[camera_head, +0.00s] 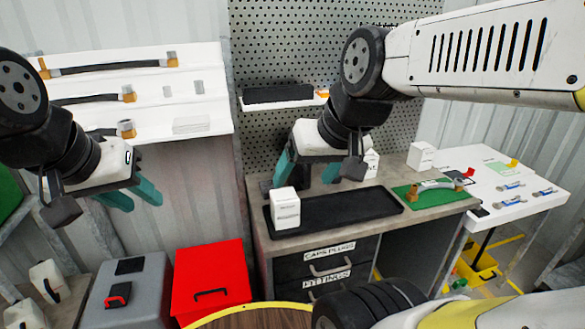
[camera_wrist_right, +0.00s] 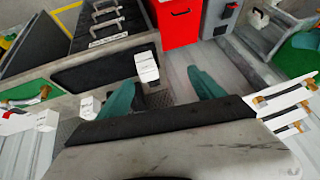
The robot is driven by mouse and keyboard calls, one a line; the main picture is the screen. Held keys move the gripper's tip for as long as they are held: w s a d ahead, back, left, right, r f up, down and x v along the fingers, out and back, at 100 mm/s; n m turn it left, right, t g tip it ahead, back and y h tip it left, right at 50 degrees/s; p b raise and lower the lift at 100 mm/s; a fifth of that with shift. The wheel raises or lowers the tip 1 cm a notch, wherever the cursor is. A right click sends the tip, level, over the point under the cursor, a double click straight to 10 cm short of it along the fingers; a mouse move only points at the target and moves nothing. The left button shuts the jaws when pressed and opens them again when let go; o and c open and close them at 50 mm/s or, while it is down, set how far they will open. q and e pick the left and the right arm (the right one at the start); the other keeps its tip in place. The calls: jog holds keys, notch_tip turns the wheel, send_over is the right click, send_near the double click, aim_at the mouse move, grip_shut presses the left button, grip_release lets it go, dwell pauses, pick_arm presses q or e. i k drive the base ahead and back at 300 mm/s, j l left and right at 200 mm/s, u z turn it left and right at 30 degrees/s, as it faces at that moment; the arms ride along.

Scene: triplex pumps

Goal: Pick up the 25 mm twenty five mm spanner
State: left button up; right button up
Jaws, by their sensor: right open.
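Several spanners with blue and silver parts lie on the white side table at the far right of the head view: one at the back (camera_head: 510,185), one in front (camera_head: 513,201) and one to the right (camera_head: 545,192). Their size marks are too small to read, so I cannot tell which is 25 mm. My right gripper (camera_head: 318,172) is open and empty above the workbench, well left of the spanners. It also shows in the right wrist view (camera_wrist_right: 164,92). My left gripper (camera_head: 132,197) has its teal fingers apart and empty, at the far left.
A white box (camera_head: 285,208) stands on the black tray (camera_head: 345,210) near my right gripper. A green mat (camera_head: 460,196) with a metal part lies on the workbench's right. A pegboard stands behind. A red cabinet (camera_head: 210,275) and white hose shelves (camera_head: 205,85) are left.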

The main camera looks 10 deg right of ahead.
aim_at(511, 185)
jog(key=l+z, duration=0.2)
jog(key=z, duration=0.25)
jog(key=i+l+z, duration=0.15)
jog(key=z, duration=0.35)
jog(key=i+l+z, duration=0.1)
jog(key=z, duration=0.35)
jog(key=i+l+z, duration=0.2)
jog(key=i+l, duration=0.2)
jog(key=i+l+z, duration=0.15)
jog(key=i+l, duration=0.2)
jog(key=i, duration=0.2)
jog(key=i+l+z, duration=0.2)
jog(key=i, duration=0.3)
